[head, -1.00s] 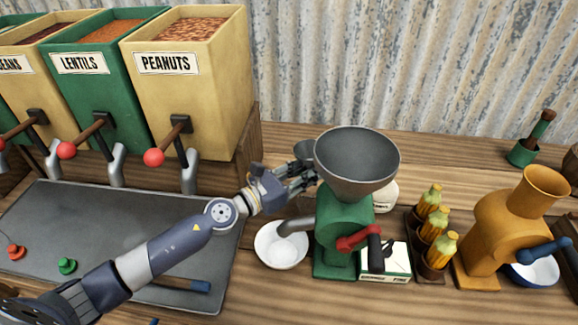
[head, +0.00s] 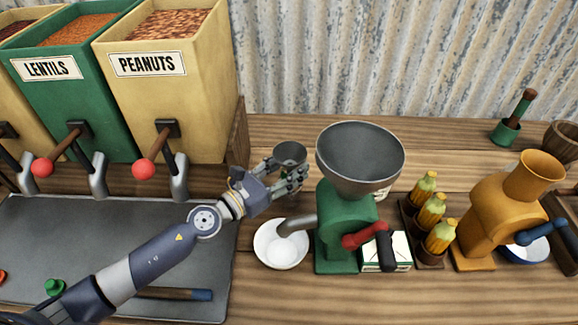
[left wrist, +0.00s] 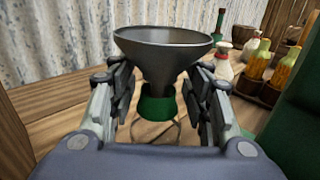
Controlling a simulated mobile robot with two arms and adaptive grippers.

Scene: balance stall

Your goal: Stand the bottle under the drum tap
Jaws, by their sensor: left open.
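My left gripper (head: 287,180) is open beside the green mill, its fingers toward a small grey funnel (head: 290,152). In the left wrist view the funnel (left wrist: 160,50) stands upright between my open fingers (left wrist: 160,105), above a green band (left wrist: 156,107). Thin pale lines run below the band; I cannot tell whether they outline a clear bottle. A white bottle (left wrist: 224,62) with a reddish top stands farther right in that view. In the head view it is mostly hidden behind the mill. I see no drum tap. My right gripper is not in view.
The green mill (head: 343,225) with its wide hopper stands just right of my gripper, a white bowl (head: 281,245) under its spout. Corn cobs (head: 432,210) and an orange mill (head: 495,215) stand farther right. Bins with red-knobbed levers stand left, above a grey tray (head: 60,235).

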